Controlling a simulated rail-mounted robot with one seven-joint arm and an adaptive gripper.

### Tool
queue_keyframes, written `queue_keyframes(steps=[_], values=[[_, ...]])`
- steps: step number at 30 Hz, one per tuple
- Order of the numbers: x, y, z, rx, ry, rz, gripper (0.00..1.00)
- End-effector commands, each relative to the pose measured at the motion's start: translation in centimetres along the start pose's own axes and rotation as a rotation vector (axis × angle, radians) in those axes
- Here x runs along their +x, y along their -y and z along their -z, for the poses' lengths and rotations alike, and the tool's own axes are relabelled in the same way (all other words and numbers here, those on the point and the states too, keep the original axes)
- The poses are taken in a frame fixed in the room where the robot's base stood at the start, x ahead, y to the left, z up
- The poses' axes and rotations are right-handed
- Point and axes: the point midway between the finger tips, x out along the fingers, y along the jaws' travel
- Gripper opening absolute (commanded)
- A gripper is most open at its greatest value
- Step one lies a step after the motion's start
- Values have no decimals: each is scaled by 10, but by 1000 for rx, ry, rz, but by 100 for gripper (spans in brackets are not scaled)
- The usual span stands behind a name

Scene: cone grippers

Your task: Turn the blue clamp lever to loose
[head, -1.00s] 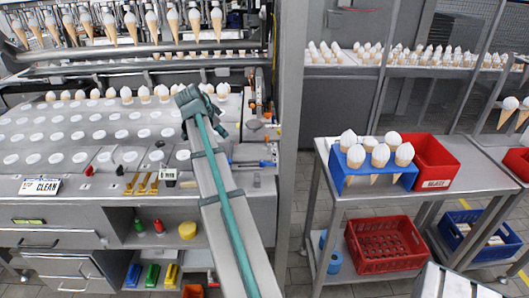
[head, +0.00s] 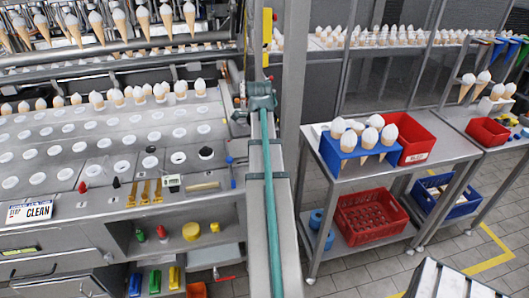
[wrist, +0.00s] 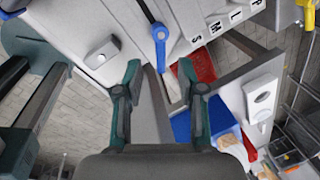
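The blue clamp lever (wrist: 160,48) shows in the wrist view at the top centre, on a light panel with printed black letters. Its round pivot end is farther up and its arm points down toward me. My gripper (wrist: 159,72) is open, with its two green-tipped fingers apart and nothing seen between the pads. The lever's lower end lies near the gap between the fingertips; I cannot tell whether anything touches. In the head view my gripper (head: 262,97) is by the grey upright post, and its fingers are hard to make out.
A grey knob (wrist: 102,53) is left of the lever on the panel. The grey post (head: 289,70) stands close by my arm. A cart (head: 460,155) at right holds a blue cone holder (head: 345,157) and a red bin (head: 415,133).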

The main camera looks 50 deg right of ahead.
Motion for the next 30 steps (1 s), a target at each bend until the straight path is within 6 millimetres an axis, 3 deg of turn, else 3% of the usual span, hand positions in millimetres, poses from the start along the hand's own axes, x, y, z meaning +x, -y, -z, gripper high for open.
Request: queue_keyframes(steps=[6, 12, 25, 30], values=[[31, -1, 0, -1, -1, -2, 39], [49, 0, 0, -1, 0, 0, 39], [56, 0, 0, -1, 0, 2, 39], [56, 0, 0, -1, 0, 1, 13]])
